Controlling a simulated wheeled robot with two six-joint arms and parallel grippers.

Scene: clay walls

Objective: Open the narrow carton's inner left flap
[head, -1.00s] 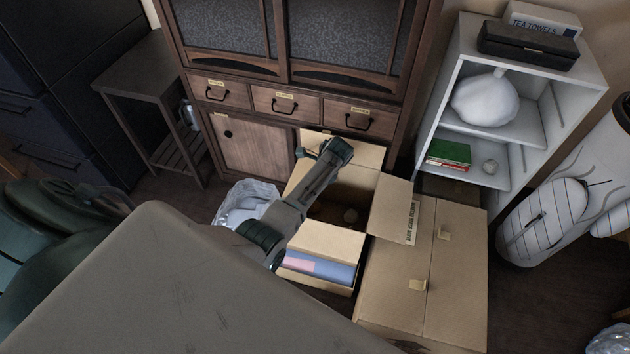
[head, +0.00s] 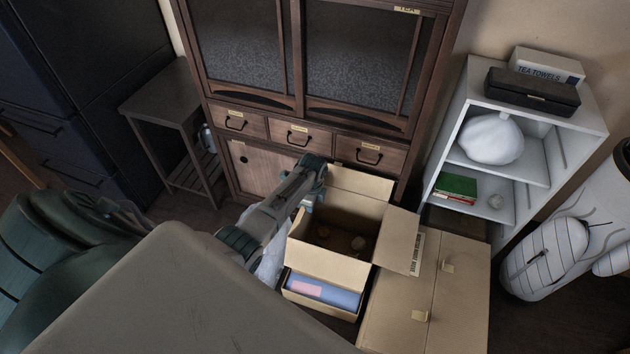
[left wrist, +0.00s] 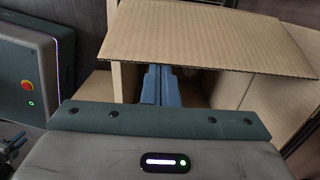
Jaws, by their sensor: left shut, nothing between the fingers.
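The open narrow carton (head: 333,267) stands in front of the wooden cabinet. Its back flap (head: 360,184) stands up, its right flap (head: 402,240) folds outward, and its front side shows toward me. Small round items (head: 358,243) lie inside. Its left side is mostly hidden by my left arm, so I cannot tell how the left flap lies. My left gripper (head: 314,172) is at the carton's back left corner. In the left wrist view its fingers (left wrist: 157,84) are shut and empty, pointing under the edge of a broad cardboard flap (left wrist: 205,38). My right gripper does not show.
A closed carton (head: 400,310) stands close on the right, and a box with blue and pink contents (head: 322,291) sits in front. A crumpled clear bag (head: 270,262) is partly behind my arm at left.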

